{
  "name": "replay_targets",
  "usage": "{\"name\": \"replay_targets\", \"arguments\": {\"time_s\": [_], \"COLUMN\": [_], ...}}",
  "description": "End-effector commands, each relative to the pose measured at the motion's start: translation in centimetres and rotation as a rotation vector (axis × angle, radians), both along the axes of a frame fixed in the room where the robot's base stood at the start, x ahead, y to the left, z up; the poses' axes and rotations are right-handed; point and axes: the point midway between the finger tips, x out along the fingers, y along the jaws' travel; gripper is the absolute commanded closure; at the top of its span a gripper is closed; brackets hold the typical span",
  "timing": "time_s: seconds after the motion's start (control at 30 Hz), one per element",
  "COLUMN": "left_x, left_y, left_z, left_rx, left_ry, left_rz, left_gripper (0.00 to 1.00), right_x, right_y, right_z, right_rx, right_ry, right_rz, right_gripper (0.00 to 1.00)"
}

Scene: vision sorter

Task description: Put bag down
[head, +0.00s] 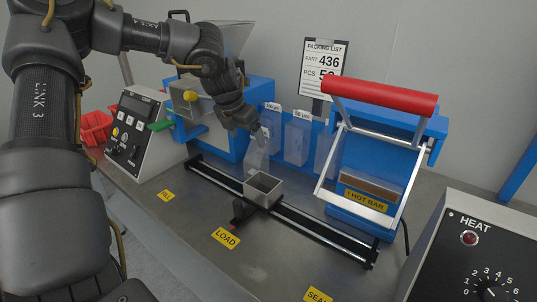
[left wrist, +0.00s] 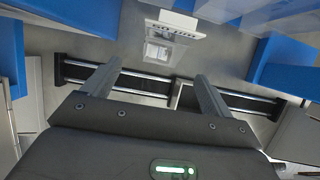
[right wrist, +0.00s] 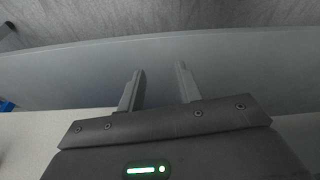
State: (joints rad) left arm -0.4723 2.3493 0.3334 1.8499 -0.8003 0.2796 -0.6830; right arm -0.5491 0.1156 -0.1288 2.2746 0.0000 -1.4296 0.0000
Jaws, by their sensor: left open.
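A clear bag (head: 255,158) is upright just below my left gripper (head: 259,133), at the back edge of the grey open-topped box (head: 278,193) on the rail. I cannot tell whether the bag touches the box. In the left wrist view, the left gripper (left wrist: 160,69) has its fingers spread with nothing clearly between them. A clear pouch with a white top strip (left wrist: 168,28) shows beyond the fingertips there; I cannot tell which bag it is. My right gripper (right wrist: 160,68) is open and empty before a plain grey surface.
Labelled clear bags (head: 297,142) hang on a blue rack behind. The blue hot-bar sealer with a red handle (head: 380,97) stands to the right, the heat box (head: 470,255) front right. A control box (head: 141,133) and a blue machine (head: 258,92) stand left.

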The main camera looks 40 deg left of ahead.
Motion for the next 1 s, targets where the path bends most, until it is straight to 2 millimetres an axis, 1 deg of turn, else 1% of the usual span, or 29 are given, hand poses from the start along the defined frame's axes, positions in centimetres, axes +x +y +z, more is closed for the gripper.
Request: {"name": "replay_targets", "arguments": {"time_s": [0.17,0.27,0.4,0.5,0.6,0.77,0.87,1.0], "left_x": [0.1,0.5,1.4,1.8,2.1,2.2,2.6,3.5], "left_y": [-0.1,-0.2,-0.2,-0.1,-0.1,0.0,-0.2,-0.4], "left_z": [-0.2,-1.2,-3.3,-4.5,-5.1,-5.3,-6.2,-8.1], "left_rx": [0.003,0.002,0.002,0.003,0.001,0.002,0.002,0.002], "left_ry": [0.003,0.005,0.005,0.004,0.002,0.001,0.003,0.005], "left_rz": [-0.004,-0.006,-0.005,-0.004,-0.004,-0.002,-0.002,-0.001], "left_gripper": [0.15,0.15,0.15,0.15,0.15,0.15,0.15,0.15], "right_x": [0.0,0.0,-0.1,-0.2,-0.2,-0.2,-0.1,-0.1], "right_y": [0.0,0.0,0.0,0.0,0.0,0.0,0.0,0.0], "right_z": [0.0,0.2,0.5,0.7,0.8,0.9,0.9,0.9], "right_rx": [0.0,0.0,-0.001,0.0,0.0,0.0,0.0,0.001], "right_ry": [0.0,-0.001,-0.002,-0.004,-0.006,-0.006,-0.006,-0.007], "right_rz": [0.0,0.0,0.0,0.0,-0.001,-0.001,-0.001,-0.001], "right_gripper": [0.65,0.65,0.65,0.65,0.65,0.65,0.65,0.65]}}
